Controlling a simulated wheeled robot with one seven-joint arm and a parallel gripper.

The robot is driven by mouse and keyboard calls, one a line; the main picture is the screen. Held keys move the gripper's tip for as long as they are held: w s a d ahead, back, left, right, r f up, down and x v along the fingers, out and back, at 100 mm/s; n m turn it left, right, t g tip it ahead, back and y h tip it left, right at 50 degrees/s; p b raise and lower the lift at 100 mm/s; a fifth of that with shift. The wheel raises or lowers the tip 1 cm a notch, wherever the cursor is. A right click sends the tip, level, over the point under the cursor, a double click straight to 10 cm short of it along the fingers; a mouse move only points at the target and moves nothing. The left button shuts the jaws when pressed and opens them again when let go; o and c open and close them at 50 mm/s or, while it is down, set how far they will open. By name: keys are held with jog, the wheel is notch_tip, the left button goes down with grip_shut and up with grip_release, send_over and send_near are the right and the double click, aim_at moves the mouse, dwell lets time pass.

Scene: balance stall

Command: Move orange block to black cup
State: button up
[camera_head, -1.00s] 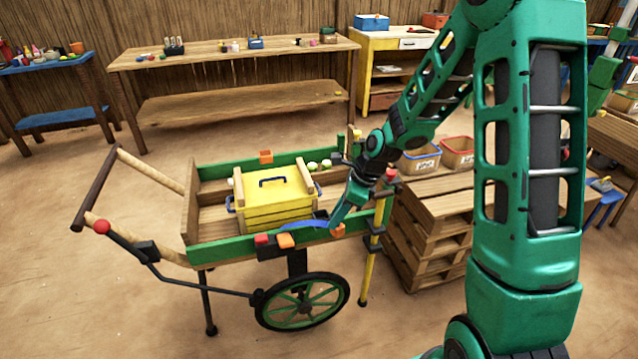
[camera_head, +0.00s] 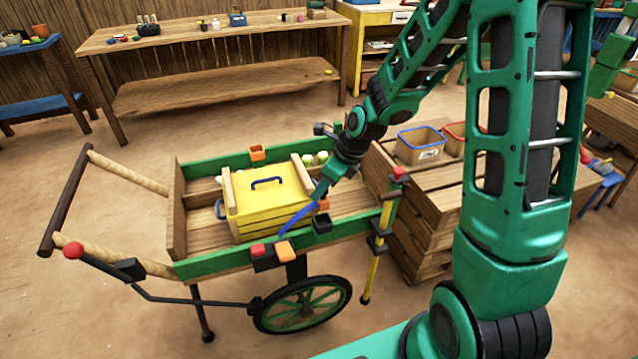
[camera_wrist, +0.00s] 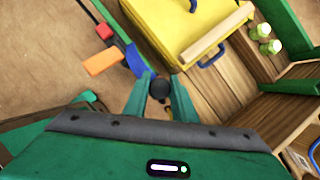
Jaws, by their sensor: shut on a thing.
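The orange block (camera_head: 287,251) sits at the cart's near rail on a dark holder (camera_head: 268,263), beside a red block (camera_head: 258,249). It also shows in the wrist view (camera_wrist: 103,61). My gripper (camera_head: 322,190) is shut on a long blue tool (camera_head: 298,218), which slants down left; its far end is close to the orange block, and I cannot tell whether they touch. In the wrist view the blue tool (camera_wrist: 136,62) shows beyond the fingers, with a dark round part between them. The black cup (camera_head: 322,225) stands on the cart's near right, below my gripper.
A yellow crate (camera_head: 262,196) with a blue handle fills the cart's middle. One orange cup (camera_head: 257,153) is on the far rail, another (camera_head: 324,204) behind the black cup. A red-knobbed yellow post (camera_head: 378,245) stands at the right corner. Bins (camera_head: 420,150) stand on pallets beyond.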

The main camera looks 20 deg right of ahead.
aim_at(322, 208)
jog(key=shift+f, duration=4.1)
jog(key=shift+r, duration=0.1)
jog(key=o, duration=1.2)
jog(key=shift+c, duration=0.2)
jog(key=shift+r, duration=0.1)
jog(key=v, duration=1)
jog(key=shift+s+d+r, duration=0.1)
jog(key=shift+r, duration=0.15)
